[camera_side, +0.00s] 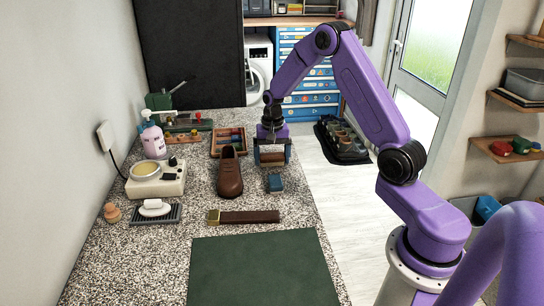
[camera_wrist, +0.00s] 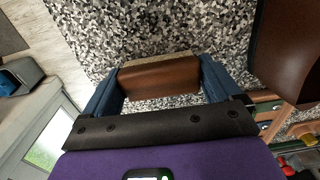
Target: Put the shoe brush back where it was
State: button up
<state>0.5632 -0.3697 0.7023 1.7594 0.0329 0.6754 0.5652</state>
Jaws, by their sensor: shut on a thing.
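The shoe brush (camera_side: 272,158) has a brown wooden body, and a pale bristle edge shows in the wrist view (camera_wrist: 158,78). My gripper (camera_side: 272,156) is shut on it, with one blue finger at each end, as the wrist view also shows (camera_wrist: 160,85). The brush appears held above the speckled counter (camera_side: 130,260), near its right edge; the exact gap is hard to judge. A brown shoe (camera_side: 230,174) stands just left of the brush, and its side shows at the right of the wrist view (camera_wrist: 285,50).
A divided wooden tray (camera_side: 229,142) stands behind the shoe. A brown strap with a brass buckle (camera_side: 244,216) and a green mat (camera_side: 263,268) lie nearer the camera. Open counter surrounds the strap.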

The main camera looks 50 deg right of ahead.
aim_at(272, 155)
jog(key=shift+f, duration=0.1)
jog(key=o, duration=0.8)
jog(key=shift+f, duration=0.1)
notch_tip(272, 155, up, 12)
jog(key=f, duration=0.1)
jog(key=s+a+r+n, duration=0.3)
jog(key=s+a+n, duration=0.15)
jog(key=a, duration=0.55)
jog(key=s+a+r+n, duration=0.1)
jog(key=s+a+n, duration=0.5)
jog(key=s+a, duration=0.3)
jog(key=s+n, duration=0.3)
jog(key=s, duration=0.4)
jog(key=s+n, duration=0.4)
jog(key=s, duration=0.3)
jog(key=s+f+n, duration=0.1)
jog(key=s+n, duration=0.3)
jog(key=s, duration=0.2)
jog(key=shift+s+a, duration=0.35)
jog(key=shift+s, duration=0.05)
